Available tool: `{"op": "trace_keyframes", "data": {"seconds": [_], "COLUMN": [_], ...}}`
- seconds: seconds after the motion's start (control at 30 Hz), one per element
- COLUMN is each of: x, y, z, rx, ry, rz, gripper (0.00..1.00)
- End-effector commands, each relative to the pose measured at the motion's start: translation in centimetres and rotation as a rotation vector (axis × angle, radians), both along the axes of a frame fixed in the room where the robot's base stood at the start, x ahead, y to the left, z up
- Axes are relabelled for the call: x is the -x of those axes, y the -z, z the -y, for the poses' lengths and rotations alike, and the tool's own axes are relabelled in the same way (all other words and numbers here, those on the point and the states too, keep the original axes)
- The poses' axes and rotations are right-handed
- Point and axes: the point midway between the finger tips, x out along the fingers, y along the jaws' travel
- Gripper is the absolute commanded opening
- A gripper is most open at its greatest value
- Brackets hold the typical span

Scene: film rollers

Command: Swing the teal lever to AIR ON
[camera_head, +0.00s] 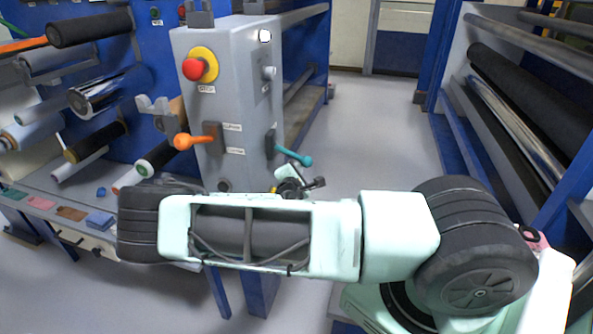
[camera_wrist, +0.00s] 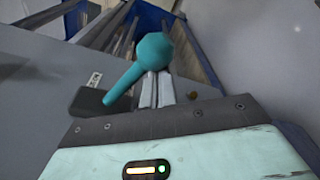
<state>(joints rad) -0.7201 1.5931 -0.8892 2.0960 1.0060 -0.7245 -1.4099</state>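The teal lever (camera_head: 293,155) sticks out to the right from the side face of the grey control box, its round knob lowest. In the wrist view the teal lever (camera_wrist: 153,52) runs from a dark mount at lower left up to its large knob. My gripper (camera_wrist: 158,78) shows there as two pale fingers close together, with no clear thing between them. The knob covers their tips; I cannot tell if they touch it. In the head view my gripper (camera_head: 287,173) is just below the lever, partly behind my arm. The AIR ON label cannot be read.
The grey control box (camera_head: 215,105) also bears a red stop button (camera_head: 193,69) on yellow and an orange lever (camera_head: 190,141). Film rollers (camera_head: 100,92) stand at left, and a roller frame (camera_head: 510,110) at right. The floor aisle (camera_head: 365,120) between is clear.

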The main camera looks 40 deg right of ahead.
Motion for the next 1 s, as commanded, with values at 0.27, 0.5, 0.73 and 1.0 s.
{"op": "trace_keyframes", "data": {"seconds": [0.27,0.5,0.73,1.0], "x": [0.8,1.3,1.3,1.2], "y": [-1.8,-4.2,-6.2,-7.7], "z": [0.4,0.7,0.8,0.7], "rx": [0.092,0.208,0.302,0.375], "ry": [0.001,0.001,-0.001,0.000], "rz": [-0.149,-0.343,-0.505,-0.633], "gripper": [0.00,0.00,0.00,0.00]}}
